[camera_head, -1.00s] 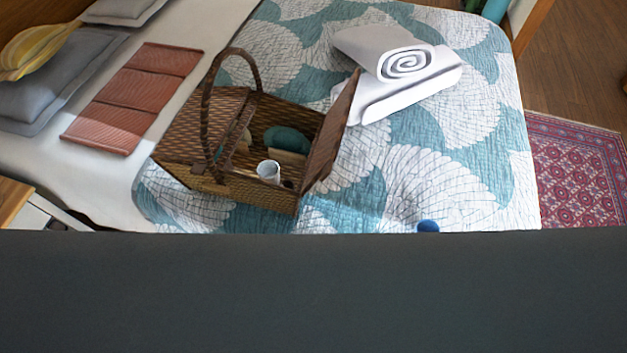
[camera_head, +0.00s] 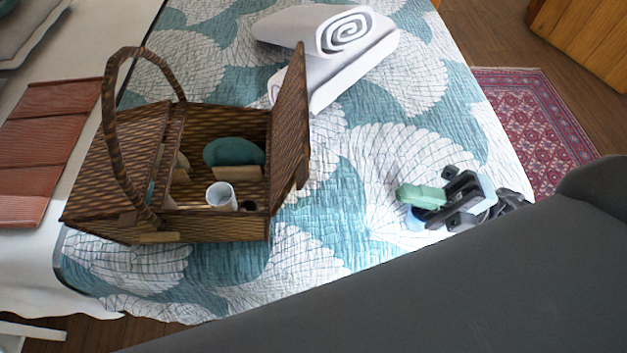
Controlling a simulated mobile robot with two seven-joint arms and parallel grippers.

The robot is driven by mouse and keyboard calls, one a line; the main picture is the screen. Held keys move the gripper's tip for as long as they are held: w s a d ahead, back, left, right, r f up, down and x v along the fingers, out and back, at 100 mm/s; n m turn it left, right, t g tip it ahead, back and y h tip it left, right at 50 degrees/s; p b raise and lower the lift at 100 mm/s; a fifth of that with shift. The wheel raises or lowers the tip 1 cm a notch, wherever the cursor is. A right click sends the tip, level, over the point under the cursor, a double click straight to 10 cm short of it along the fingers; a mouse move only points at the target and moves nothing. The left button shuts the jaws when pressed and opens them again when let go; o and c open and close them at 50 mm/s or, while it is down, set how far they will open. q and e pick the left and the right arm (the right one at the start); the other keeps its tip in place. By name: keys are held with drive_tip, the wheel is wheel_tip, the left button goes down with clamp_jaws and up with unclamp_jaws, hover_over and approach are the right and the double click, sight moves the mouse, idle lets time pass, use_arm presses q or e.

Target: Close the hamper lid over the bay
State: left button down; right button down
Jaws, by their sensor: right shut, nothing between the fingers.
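A brown wicker hamper (camera_head: 200,229) with a tall arched handle (camera_head: 118,120) stands on the bed. Its right lid (camera_head: 290,115) stands up, hinged on the right side, so the bay under it is open. Its left lid (camera_head: 115,165) lies flat. In the open bay are a white cup (camera_head: 221,196), a teal rounded thing (camera_head: 233,152) and a tan block-like thing (camera_head: 238,173). My right gripper (camera_head: 408,195) is shut and empty, above the quilt to the right of the hamper and apart from the lid. Its green fingertips point left. My left gripper does not show.
A folded and rolled white towel (camera_head: 335,55) lies behind the lid. Folded red cloth (camera_head: 45,140) lies left of the hamper. The teal and white quilt (camera_head: 350,215) is clear between the lid and my right gripper. A red rug (camera_head: 530,120) lies on the floor.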

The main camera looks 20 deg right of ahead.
drive_tip(key=w+a+r+p, duration=0.1)
drive_tip(key=a+r+p, duration=0.1)
drive_tip(key=a, duration=0.4)
drive_tip(key=w+a+r+n+g+p, duration=0.1)
drive_tip(key=w+a+r+p, duration=0.1)
drive_tip(key=a, duration=0.4)
drive_tip(key=shift+w+a+r, duration=0.15)
drive_tip(key=shift+a+r, duration=0.15)
drive_tip(key=shift+r, duration=0.4)
